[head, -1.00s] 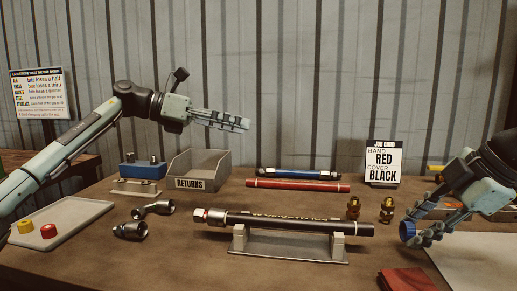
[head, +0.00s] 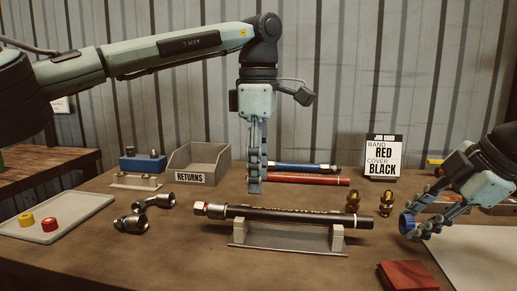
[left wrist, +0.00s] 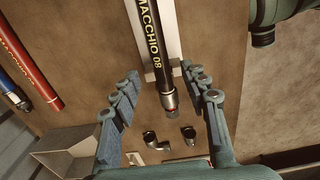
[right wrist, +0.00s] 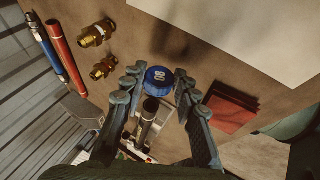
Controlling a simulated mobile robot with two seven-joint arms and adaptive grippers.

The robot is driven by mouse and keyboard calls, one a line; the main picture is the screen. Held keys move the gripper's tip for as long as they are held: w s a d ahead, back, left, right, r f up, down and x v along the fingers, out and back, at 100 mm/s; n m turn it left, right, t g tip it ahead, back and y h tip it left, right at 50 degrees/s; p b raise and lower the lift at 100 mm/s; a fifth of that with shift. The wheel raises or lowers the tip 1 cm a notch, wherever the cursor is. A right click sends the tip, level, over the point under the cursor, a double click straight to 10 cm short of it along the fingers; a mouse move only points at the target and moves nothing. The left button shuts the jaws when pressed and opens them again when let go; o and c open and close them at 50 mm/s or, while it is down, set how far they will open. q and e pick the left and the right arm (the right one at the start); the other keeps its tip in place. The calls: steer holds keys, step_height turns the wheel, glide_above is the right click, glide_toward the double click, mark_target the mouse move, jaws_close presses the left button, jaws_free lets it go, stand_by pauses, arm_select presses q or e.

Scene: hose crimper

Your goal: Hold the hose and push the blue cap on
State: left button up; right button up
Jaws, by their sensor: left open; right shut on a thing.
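The black hose (head: 290,218) lies level on a grey two-post stand (head: 290,250). A metal fitting (head: 208,209) is on its left end, and its right end is bare. My left gripper (head: 255,190) points down above the hose's left part, open; in the left wrist view its fingers (left wrist: 165,95) stand either side of the hose (left wrist: 155,55), apart from it. My right gripper (head: 414,230) is shut on the blue cap (head: 406,222), to the right of the hose's bare end. The cap, marked 08, shows between the fingertips in the right wrist view (right wrist: 159,80).
Two brass fittings (head: 386,203) stand behind the hose's right end. Red (head: 310,180) and blue (head: 285,167) hoses lie further back. Metal elbow fittings (head: 131,223) and a tray (head: 60,220) with yellow and red caps are at left. A red cloth (head: 405,276) lies front right.

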mark_target(289, 217)
arm_select(q)
step_height(289, 217, down, 7)
steer(key=shift+r, duration=0.2)
jaws_close()
stand_by(0.7)
stand_by(0.5)
